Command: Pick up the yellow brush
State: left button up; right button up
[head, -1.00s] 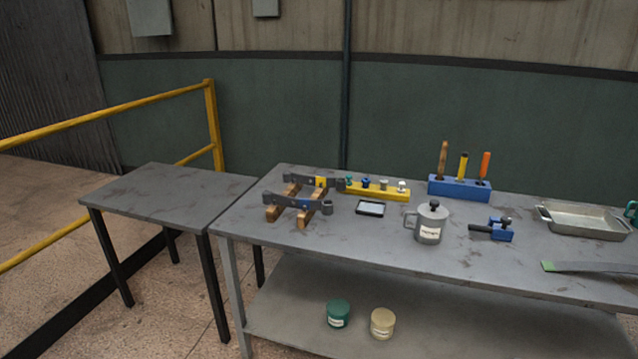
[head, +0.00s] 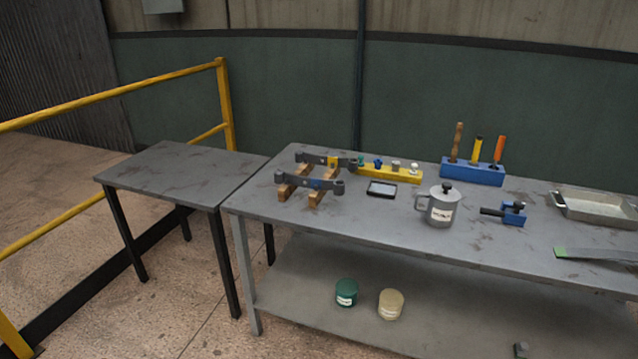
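A blue block holder (head: 472,174) stands at the back of the long grey workbench, right of the middle in the head view. Several upright handled tools stand in it. The middle one has a yellow handle with a dark top (head: 477,149); it looks like the yellow brush, though its lower end is hidden in the holder. A brown wooden handle (head: 457,142) stands to its left and an orange handle (head: 498,149) to its right. Neither of my grippers is in view.
The long workbench (head: 375,226) also bears a grey lidded can (head: 441,207), a blue clamp-like tool (head: 513,214), a metal tray (head: 594,207), a yellow rack (head: 389,174) and dark bars on wooden blocks (head: 317,196). A smaller table (head: 184,172) is bare. A yellow railing (head: 228,105) stands left.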

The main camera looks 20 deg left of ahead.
aim_at(480, 138)
jog(key=i+z, duration=0.2)
jog(key=z, duration=0.3)
jog(key=i+j+z, duration=0.1)
jog(key=i+z, duration=0.15)
jog(key=z, duration=0.2)
